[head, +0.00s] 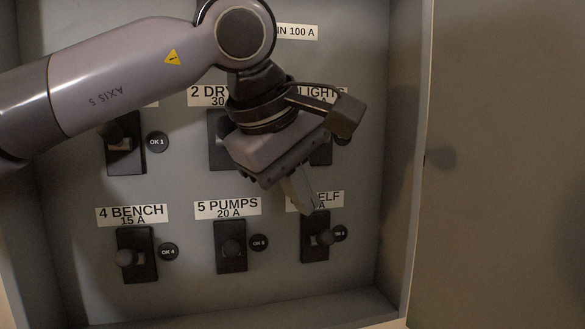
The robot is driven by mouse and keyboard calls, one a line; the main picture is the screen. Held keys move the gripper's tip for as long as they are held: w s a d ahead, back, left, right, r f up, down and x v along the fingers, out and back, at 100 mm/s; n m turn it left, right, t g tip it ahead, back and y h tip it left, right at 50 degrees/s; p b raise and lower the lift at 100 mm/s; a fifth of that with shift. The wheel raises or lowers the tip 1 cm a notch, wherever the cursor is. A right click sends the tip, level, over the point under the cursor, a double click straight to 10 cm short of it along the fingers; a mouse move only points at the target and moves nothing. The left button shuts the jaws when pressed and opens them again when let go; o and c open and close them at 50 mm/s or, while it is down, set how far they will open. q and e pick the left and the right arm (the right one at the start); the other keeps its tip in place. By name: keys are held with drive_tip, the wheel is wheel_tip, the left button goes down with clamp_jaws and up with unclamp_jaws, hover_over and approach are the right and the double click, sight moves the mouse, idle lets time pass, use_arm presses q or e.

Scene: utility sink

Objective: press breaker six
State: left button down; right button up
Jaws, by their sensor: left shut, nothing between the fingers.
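The breaker panel shows in the head view with two rows of black toggle breakers. The breaker at the lower right (314,246) sits under a label (329,199) partly hidden by my gripper; only "ELF" can be read. My right gripper is not in view.
Breaker 5 PUMPS (231,247) and breaker 4 BENCH (136,256) are to the left in the lower row. The upper row is partly hidden by my left arm. The box's right wall (402,150) and open door (505,160) bound the right side.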

sight(320, 235)
use_arm(q)
drive_tip(key=shift+x, duration=1.9)
drive_tip(key=shift+s, duration=0.1)
drive_tip(key=shift+s+d+f+b, duration=0.1)
drive_tip(key=shift+f+b, duration=0.1)
drive_tip(key=shift+b, duration=0.3)
drive_tip(key=shift+t, duration=0.3)
drive_tip(key=shift+s+b, duration=0.15)
drive_tip(key=shift+b, duration=0.3)
